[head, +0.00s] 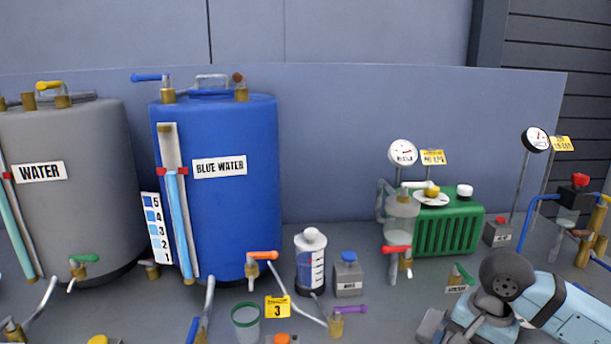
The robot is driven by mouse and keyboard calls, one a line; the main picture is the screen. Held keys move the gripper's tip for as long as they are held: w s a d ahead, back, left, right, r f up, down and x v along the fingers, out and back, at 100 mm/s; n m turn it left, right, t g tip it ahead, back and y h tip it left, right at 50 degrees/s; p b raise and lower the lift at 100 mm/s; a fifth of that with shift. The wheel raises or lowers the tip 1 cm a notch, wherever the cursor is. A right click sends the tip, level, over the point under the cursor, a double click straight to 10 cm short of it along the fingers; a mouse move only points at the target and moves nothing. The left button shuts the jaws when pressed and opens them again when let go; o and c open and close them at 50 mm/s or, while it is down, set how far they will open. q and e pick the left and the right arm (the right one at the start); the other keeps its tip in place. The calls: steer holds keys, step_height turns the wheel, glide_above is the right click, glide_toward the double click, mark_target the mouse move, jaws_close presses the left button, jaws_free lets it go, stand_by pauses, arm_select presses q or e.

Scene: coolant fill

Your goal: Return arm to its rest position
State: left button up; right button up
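My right arm comes in from the lower right, a light blue link with a dark round wrist joint. The grey part at its end, which looks like my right gripper (432,326), is low in the picture, in front of the green finned unit (447,236). Its fingertips are cut off or hidden, so I cannot tell whether it is open or shut. I see nothing held in it. My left arm and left gripper are not in view.
A grey WATER tank (70,215) and a blue BLUE WATER tank (232,215) stand at left. A white bottle (311,270), a small grey container (348,280) and a green-rimmed cup (246,325) stand in front. Gauges, valves and pipes crowd the right.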

steer(key=s+a+r+m+t+y, duration=0.1)
steer(key=s+a+m+t+y, duration=0.15)
steer(key=a+m+y, duration=0.8)
steer(key=s+a+r+m+t+y, duration=0.1)
steer(key=s+a+m+t+y, duration=0.15)
steer(key=a+m+y, duration=0.75)
steer(key=d+f+m+t+h, duration=0.4)
steer(key=m+t+h, duration=0.25)
steer(key=m, duration=0.65)
steer(key=d+f+m+t+h, duration=0.3)
steer(key=f+m+t+h, duration=0.3)
steer(key=m, duration=0.7)
steer(key=s+d+f+m+g+h, duration=0.25)
steer(key=s+f+m, duration=0.25)
steer(key=f+m, duration=0.25)
steer(key=s+d+f+m+g+h, duration=0.2)
steer(key=s+f+m+g+h, duration=0.2)
steer(key=s+f+m, duration=0.4)
arm_select(q)
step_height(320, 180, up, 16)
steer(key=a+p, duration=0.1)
steer(key=p, duration=2)
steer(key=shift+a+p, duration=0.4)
arm_select(e)
step_height(320, 180, up, 16)
steer(key=w+d+n, duration=0.1)
steer(key=w, duration=0.1)
